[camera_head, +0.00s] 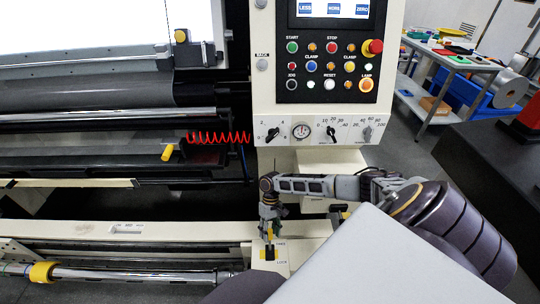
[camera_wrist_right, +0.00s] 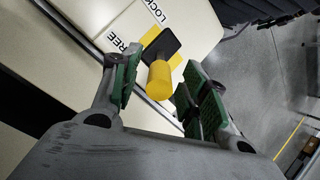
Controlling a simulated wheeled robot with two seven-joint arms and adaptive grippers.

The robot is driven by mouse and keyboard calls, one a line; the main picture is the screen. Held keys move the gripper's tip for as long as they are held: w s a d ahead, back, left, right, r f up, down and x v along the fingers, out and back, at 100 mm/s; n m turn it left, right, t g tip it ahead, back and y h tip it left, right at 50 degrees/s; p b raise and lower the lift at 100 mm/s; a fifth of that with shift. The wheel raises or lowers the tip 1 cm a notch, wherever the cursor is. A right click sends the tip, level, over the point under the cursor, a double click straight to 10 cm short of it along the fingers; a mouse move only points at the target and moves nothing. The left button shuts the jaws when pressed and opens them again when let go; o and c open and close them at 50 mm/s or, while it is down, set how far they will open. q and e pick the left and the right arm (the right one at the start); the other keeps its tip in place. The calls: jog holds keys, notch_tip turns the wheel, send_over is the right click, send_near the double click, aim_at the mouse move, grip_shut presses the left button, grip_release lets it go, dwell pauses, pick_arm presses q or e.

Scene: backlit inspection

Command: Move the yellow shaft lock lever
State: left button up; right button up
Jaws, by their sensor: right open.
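The yellow shaft lock lever (camera_wrist_right: 160,80) has a round yellow grip and rises from a black slot in a cream panel (camera_wrist_right: 190,25) marked FREE and LOCK in the right wrist view. In the head view the lever (camera_head: 270,234) shows small at the lower middle, partly hidden by the gripper. My right gripper (camera_head: 268,222) is over it, pointing down. Its green-padded fingers are open on either side of the grip, with gaps showing in the wrist view. My left gripper is not in view.
A control box (camera_head: 320,75) with buttons and dials stands above and behind the right gripper. A red coiled hose (camera_head: 217,137) and a yellow-handled part (camera_head: 168,152) are to its left. A steel shaft with a yellow collar (camera_head: 42,272) lies at lower left.

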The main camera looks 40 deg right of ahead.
jog(key=shift+c, duration=0.2)
grip_shut()
dwell(0.4)
